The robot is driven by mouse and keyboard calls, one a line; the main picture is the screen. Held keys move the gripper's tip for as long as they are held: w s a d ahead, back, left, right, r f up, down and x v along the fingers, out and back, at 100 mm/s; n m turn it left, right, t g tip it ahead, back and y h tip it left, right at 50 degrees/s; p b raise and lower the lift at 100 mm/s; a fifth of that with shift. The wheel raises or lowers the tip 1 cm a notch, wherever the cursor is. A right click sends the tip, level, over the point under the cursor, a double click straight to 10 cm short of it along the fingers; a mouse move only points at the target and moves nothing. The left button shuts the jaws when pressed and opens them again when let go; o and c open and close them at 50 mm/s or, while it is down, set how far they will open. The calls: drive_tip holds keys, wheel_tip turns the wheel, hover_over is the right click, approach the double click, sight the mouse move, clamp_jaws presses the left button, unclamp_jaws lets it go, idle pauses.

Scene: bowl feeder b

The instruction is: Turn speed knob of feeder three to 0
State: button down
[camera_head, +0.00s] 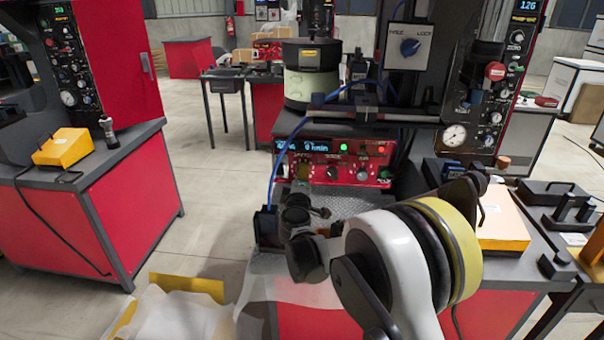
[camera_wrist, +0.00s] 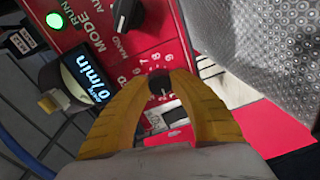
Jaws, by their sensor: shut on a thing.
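The feeder's red control panel (camera_head: 335,172) faces me below the bowl in the head view. In the wrist view, a small dark speed knob (camera_wrist: 160,86) sits on the red panel, ringed by white numerals. My gripper's yellow fingers (camera_wrist: 165,80) come in from both sides and are shut on the knob. The fingers cover part of the scale, so I cannot read the pointer's setting. The panel's display (camera_wrist: 88,75) shows 0/min. In the head view, my wrist hides part of the panel's left side.
A black mode knob (camera_wrist: 125,14) and a lit green button (camera_wrist: 54,20) are close to my fingers. A grey textured plate (camera_wrist: 262,45) lies beside the panel. The feeder bowl (camera_head: 312,75) stands above, and a blue hose (camera_head: 274,180) hangs left of my gripper.

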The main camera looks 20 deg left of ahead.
drive_tip(key=shift+r+n+h+p, duration=0.1)
drive_tip(key=shift+n+h+p, duration=0.3)
drive_tip(key=shift+n, duration=3.5)
drive_tip(key=c, duration=1.1)
unclamp_jaws()
drive_tip(key=v, duration=1.2)
